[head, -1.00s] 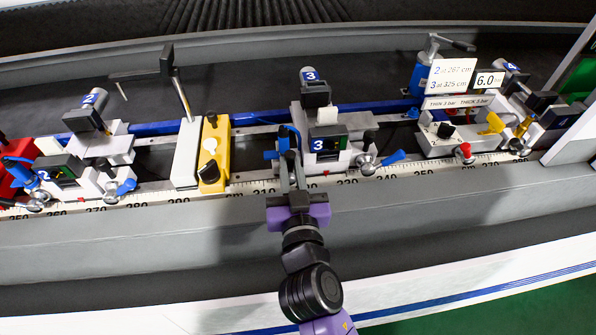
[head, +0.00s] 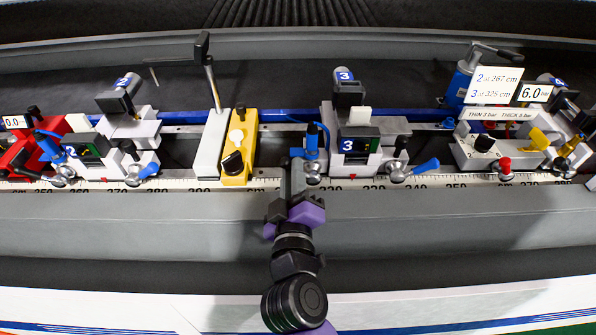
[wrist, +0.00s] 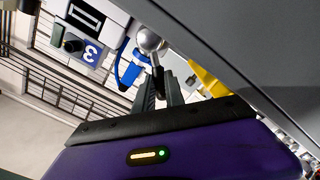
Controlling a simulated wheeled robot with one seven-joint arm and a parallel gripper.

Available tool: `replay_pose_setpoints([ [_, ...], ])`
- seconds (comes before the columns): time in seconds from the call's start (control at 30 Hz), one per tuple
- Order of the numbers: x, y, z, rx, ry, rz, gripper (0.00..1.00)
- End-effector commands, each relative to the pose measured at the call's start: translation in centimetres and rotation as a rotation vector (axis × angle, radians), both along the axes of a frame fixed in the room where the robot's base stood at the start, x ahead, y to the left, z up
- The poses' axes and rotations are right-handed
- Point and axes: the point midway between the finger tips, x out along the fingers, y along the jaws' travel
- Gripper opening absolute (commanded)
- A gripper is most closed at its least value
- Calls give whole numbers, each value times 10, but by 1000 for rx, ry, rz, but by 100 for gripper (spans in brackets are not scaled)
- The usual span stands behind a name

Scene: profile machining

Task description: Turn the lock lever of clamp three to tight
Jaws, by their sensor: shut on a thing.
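Clamp three (head: 354,160) carries a blue "3" label and stands on the rail in the middle of the head view. At its lower left is a small lever with a silver hub (head: 312,177), a blue arm (head: 311,143) pointing up and a dark arm. My gripper (head: 297,160) is at this lever's left side, its fingers closed on the dark arm. In the wrist view, the silver hub (wrist: 150,41) and blue arm (wrist: 129,72) sit just beyond my fingertips (wrist: 162,82). The fingers partly hide the dark arm. A second blue lever (head: 424,167) is at the clamp's lower right.
A yellow block (head: 240,165) with a black knob stands close left of my gripper. Clamp two (head: 90,160) is further left. A panel with a knob (head: 484,150) and a sign (head: 492,86) are at the right. The scale (head: 360,182) runs along the front.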

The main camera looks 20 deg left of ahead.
Motion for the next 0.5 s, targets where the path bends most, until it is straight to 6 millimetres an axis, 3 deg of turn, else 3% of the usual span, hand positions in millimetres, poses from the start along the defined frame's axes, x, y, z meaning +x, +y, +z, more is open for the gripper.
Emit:
replay_pose_setpoints([
  [0.5,-2,6,-7,-146,-42,3,0],
])
